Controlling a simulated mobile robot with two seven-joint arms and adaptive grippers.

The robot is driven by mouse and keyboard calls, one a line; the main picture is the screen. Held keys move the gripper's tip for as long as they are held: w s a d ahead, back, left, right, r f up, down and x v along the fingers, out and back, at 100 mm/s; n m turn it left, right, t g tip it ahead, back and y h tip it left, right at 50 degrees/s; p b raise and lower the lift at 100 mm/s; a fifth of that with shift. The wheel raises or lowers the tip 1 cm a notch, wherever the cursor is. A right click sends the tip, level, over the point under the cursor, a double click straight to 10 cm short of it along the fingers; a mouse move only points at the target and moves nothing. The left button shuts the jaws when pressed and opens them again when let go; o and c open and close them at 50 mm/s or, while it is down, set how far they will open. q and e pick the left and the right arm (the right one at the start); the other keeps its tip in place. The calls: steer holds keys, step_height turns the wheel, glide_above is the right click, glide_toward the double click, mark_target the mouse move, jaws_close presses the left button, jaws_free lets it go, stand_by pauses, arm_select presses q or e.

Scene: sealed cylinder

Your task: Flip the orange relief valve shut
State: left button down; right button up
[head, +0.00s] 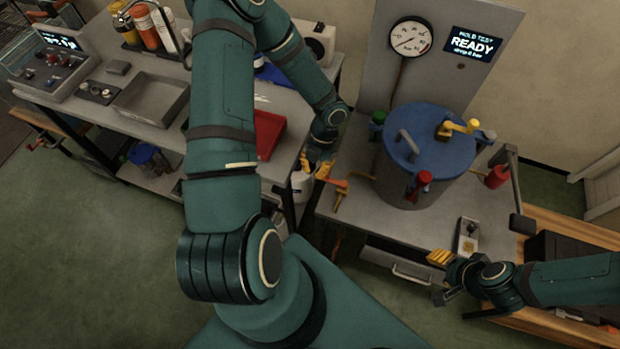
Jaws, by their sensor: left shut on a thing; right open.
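The orange relief valve (336,184) sticks out from the left side of the grey cylinder (402,185), which has a blue lid (430,160). My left gripper (315,168) is at the outer end of its orange handle, with its yellow-orange fingers closed. It appears shut on that handle, though the contact is small and partly hidden. My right gripper (441,277) is open and empty at the front right of the cylinder's table, near a small switch box (467,236).
A gauge (410,37) and a screen reading "READY" (473,44) are on the back panel. The lid carries a yellow handle (457,127) and a red clamp (423,182). A red tray (268,135) and a grey tray (150,98) are on the left bench.

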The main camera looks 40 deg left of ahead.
arm_select(q)
steer(key=v, duration=0.2)
steer(key=shift+r, duration=0.4)
stand_by(0.3)
steer(key=s+d+f+n+t+h+b, duration=0.1)
steer(key=d+f+n+t+b, duration=0.1)
steer(key=d+n, duration=0.8)
steer(key=s+d+f+n+t+h+b, duration=0.1)
steer(key=d+n, duration=0.9)
steer(key=n, duration=1.5)
step_height(320, 180, down, 3)
steer(key=t+h, duration=0.1)
steer(key=t, duration=0.1)
steer(key=shift+s+r+n+t+b, duration=0.2)
steer(key=shift+n+t+b, duration=0.2)
